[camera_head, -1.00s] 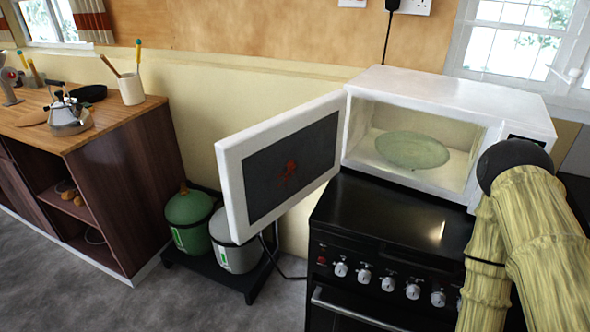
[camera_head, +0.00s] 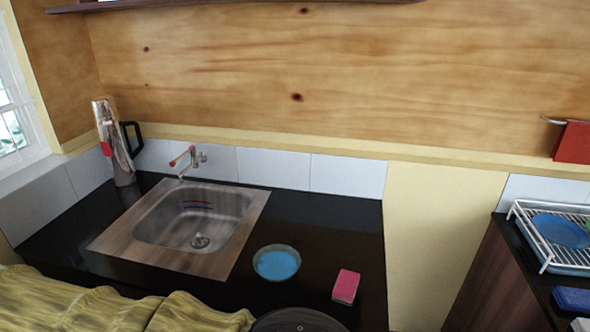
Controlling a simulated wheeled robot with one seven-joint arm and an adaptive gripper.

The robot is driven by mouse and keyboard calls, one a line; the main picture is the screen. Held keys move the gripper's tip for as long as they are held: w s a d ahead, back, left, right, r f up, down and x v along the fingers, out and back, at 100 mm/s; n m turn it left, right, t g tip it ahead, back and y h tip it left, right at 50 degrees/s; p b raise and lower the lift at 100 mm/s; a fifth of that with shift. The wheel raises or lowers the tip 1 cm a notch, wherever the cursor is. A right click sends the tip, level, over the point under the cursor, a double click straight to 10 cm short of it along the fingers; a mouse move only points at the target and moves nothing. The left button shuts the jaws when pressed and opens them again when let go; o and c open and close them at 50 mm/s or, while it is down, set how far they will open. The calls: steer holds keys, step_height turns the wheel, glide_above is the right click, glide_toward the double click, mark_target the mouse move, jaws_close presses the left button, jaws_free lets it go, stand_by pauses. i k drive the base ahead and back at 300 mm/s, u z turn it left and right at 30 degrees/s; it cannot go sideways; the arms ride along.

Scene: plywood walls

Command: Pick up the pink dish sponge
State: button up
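The pink dish sponge (camera_head: 345,286) lies on the black counter, near its right end and to the right of a round bowl. It looks like a small block with a pink top and a paler side. Nothing is touching it. My gripper's fingers are not in view.
The bowl (camera_head: 277,263), blue inside, stands left of the sponge. A metal sink (camera_head: 213,226) with a tap (camera_head: 187,160) is further left. A kettle-like jug (camera_head: 117,150) stands in the corner. A dish rack (camera_head: 540,245) is on a separate counter right, across a gap.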

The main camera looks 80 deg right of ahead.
mark_target(344, 291)
steer(key=z, duration=3.1)
